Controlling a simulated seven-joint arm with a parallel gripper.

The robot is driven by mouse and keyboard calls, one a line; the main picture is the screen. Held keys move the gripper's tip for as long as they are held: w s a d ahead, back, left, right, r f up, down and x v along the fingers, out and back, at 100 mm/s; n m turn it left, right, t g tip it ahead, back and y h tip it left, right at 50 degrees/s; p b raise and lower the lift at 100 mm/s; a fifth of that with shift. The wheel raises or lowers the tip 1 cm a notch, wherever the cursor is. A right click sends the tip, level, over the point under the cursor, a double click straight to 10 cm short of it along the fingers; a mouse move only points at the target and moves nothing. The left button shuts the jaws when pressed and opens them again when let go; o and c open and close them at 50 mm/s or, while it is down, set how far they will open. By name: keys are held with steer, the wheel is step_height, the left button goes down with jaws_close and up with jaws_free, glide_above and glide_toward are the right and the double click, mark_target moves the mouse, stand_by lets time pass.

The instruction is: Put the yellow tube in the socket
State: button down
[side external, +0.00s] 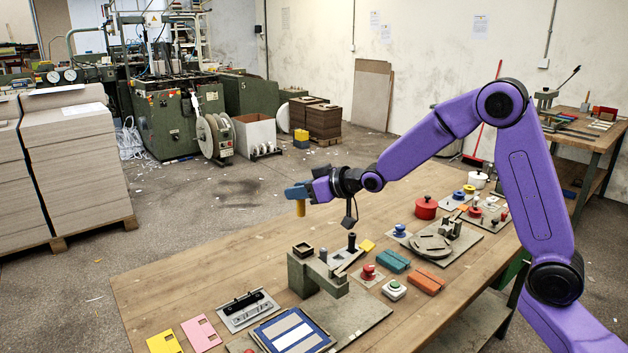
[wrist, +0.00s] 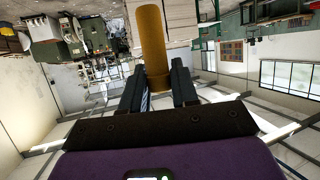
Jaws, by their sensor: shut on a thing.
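The yellow tube (side external: 299,208) hangs about upright below my gripper (side external: 297,192), in the air above the far left part of the bench. In the wrist view the yellow tube (wrist: 152,45) stands between the two dark fingers of my gripper (wrist: 157,82), which are shut on it. A grey-green block (side external: 302,276) on the bench carries a dark square-rimmed holder (side external: 303,249), which looks like the socket. The tube is apart from it, higher up. The inside of the holder is too small to make out.
Beside the block stand a dark upright peg (side external: 351,242), a red knob (side external: 368,271) and a green button (side external: 394,289).

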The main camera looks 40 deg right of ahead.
steer(key=shift+d+f, duration=0.2)
steer(key=shift+f, duration=4)
steer(key=shift+f, duration=0.85)
steer(key=c, duration=0.8)
jaws_free()
steer(key=v, duration=1.7)
steer(key=shift+s+r, duration=0.15)
